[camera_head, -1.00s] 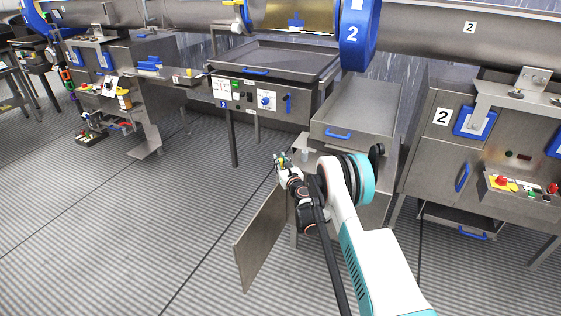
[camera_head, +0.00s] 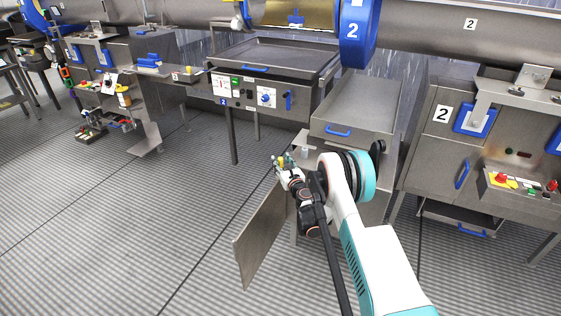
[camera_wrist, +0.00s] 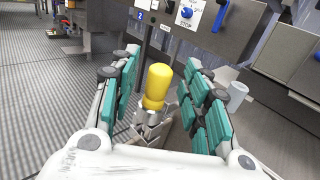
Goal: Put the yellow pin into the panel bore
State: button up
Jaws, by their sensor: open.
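The yellow pin (camera_wrist: 157,86) shows in the wrist view between the two teal fingers of my gripper (camera_wrist: 160,95). It stands roughly upright in a metal fitting (camera_wrist: 150,122), with its yellow head up. The fingers are open, with a gap on each side of the pin. In the head view my gripper (camera_head: 285,161) is small, above the cabinet with the open door, and the pin is hard to make out there. The control panel (camera_head: 250,94) with the number 2 stands behind. I cannot make out the panel bore for certain.
The open cabinet door (camera_head: 262,235) hangs below my gripper. A tray with a blue handle (camera_head: 345,110) lies behind my arm. A small grey cylinder (camera_wrist: 237,93) stands right of the fingers in the wrist view.

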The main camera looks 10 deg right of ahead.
jog(key=s, duration=0.4)
jog(key=s+d, duration=0.1)
jog(key=s, duration=0.1)
jog(key=shift+w, duration=0.1)
